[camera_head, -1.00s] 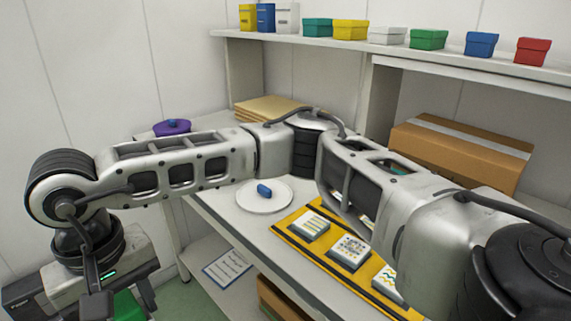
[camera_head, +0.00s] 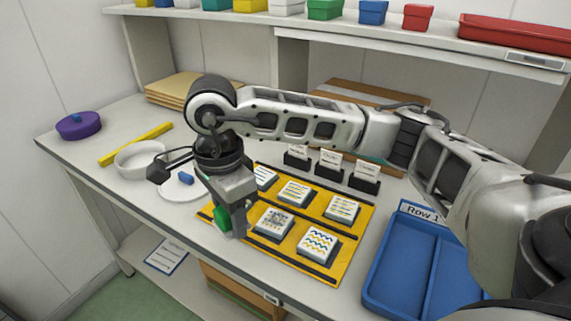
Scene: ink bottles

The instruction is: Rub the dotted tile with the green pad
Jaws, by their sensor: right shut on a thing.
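My right gripper (camera_head: 232,222) points down and is shut on the green pad (camera_head: 221,217), which shows at its left side. It is at the front left of the yellow board (camera_head: 215,207), just left of the dotted tile (camera_head: 273,222). I cannot tell whether the pad touches the board. The dotted tile lies in the front row, apart from the gripper. To its right is a tile with wavy lines (camera_head: 317,243). Lined tiles (camera_head: 293,192) lie in the back row. The gripper hides the front row's left end. My left gripper is not in view.
A white plate (camera_head: 170,190) with a blue piece (camera_head: 186,178) and a white bowl (camera_head: 140,160) stand left of the gripper. A blue tray (camera_head: 400,265) is at the right. Card holders (camera_head: 330,167) stand behind the board. A shelf (camera_head: 400,36) runs above.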

